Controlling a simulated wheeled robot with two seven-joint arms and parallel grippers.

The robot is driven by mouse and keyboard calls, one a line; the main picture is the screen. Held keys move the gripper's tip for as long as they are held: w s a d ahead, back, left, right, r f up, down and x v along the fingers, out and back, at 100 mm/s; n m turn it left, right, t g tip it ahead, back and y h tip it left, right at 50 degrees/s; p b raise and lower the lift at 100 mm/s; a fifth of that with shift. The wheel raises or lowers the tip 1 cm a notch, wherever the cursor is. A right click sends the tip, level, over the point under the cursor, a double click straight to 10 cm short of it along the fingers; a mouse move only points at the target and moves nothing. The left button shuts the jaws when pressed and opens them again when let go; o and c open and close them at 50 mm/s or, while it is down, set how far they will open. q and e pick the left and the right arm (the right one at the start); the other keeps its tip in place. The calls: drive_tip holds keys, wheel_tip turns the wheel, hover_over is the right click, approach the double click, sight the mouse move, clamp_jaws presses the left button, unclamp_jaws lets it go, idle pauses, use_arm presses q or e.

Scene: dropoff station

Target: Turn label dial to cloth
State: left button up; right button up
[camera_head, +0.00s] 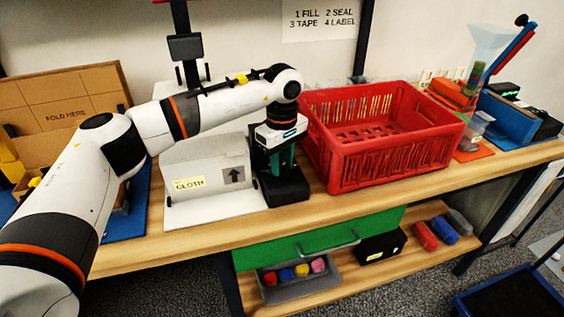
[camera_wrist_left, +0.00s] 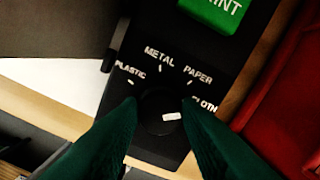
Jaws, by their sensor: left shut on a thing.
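The black label dial (camera_wrist_left: 158,108) sits on a black panel (camera_wrist_left: 150,72) printed PLASTIC, METAL, PAPER and CLOTH around it. Its white mark points right, toward the CLOTH side (camera_wrist_left: 204,102). The right finger partly covers the CLOTH word, and its tick is not visible. My left gripper (camera_wrist_left: 160,104) has its two dark green fingers on either side of the dial, shut on it. In the head view my left gripper (camera_head: 282,160) reaches down onto the black label unit (camera_head: 284,190); the dial is hidden there. My right gripper is not in view.
A green PRINT button (camera_wrist_left: 220,12) is beyond the dial. A red crate (camera_head: 390,165) stands close right of the unit. A pale box (camera_head: 205,160) with a CLOTH label is at its left. A cardboard box (camera_head: 65,100) stands further left.

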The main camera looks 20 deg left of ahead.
sight(282, 166)
use_arm(q)
drive_tip(key=shift+r+m, duration=0.15)
drive_tip(key=shift+m, duration=1.55)
drive_tip(key=o, duration=1)
drive_tip(key=shift+c, duration=0.2)
wheel_tip(282, 166, up, 12)
drive_tip(key=shift+b, duration=0.35)
